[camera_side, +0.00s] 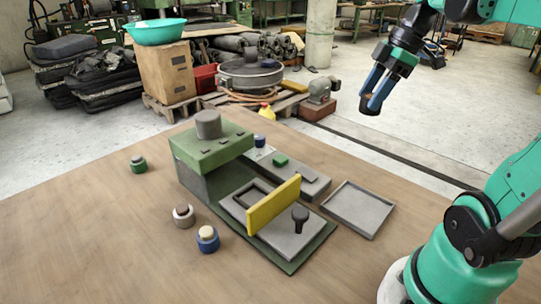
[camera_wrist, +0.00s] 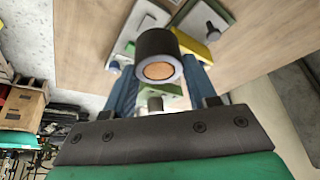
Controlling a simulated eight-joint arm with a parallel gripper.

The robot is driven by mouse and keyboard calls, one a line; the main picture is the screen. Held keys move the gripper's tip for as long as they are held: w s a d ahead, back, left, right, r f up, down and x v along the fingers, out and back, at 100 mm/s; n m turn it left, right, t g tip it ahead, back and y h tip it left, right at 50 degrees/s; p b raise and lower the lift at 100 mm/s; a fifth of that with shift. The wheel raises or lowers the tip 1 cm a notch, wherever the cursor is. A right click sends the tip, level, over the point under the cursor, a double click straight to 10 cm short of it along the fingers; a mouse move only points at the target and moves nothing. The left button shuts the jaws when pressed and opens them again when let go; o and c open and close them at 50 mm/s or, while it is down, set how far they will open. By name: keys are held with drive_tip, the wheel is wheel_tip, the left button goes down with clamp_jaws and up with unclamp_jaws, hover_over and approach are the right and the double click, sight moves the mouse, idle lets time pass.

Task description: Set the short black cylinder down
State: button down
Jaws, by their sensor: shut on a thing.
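My gripper (camera_side: 374,92) is shut on the short black cylinder (camera_side: 369,107), high in the air to the right of and above the table. In the wrist view the black cylinder (camera_wrist: 156,42) sits between the blue fingers, with a pale band and an orange-brown core at its near end. No surface touches it from below in the side view.
A green machine (camera_side: 212,152) with a yellow plate (camera_side: 272,206) and a black-knobbed lever (camera_side: 299,217) stands on the wooden table (camera_side: 110,235). A shallow grey tray (camera_side: 358,208) lies to its right.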

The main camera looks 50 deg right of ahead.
drive_tip(key=f, duration=2)
drive_tip(key=shift+s+d, duration=0.1)
drive_tip(key=shift+s, duration=0.1)
drive_tip(key=shift+c, duration=1.3)
unclamp_jaws()
drive_tip(key=shift+f, duration=0.1)
drive_tip(key=v, duration=1.2)
drive_tip(key=w+a+m+t+h, duration=0.1)
drive_tip(key=w+a+m, duration=0.1)
drive_tip(key=a, duration=0.4)
drive_tip(key=w+a+m+t+h, duration=0.1)
drive_tip(key=w+a+m, duration=0.2)
drive_tip(key=a, duration=0.3)
drive_tip(key=w+a+r+m+t+h, duration=0.1)
drive_tip(key=w+a+m, duration=0.1)
drive_tip(key=a, duration=0.4)
drive_tip(key=shift+w+a+m+t, duration=0.35)
drive_tip(key=shift+m+t, duration=0.05)
drive_tip(key=shift+m, duration=0.5)
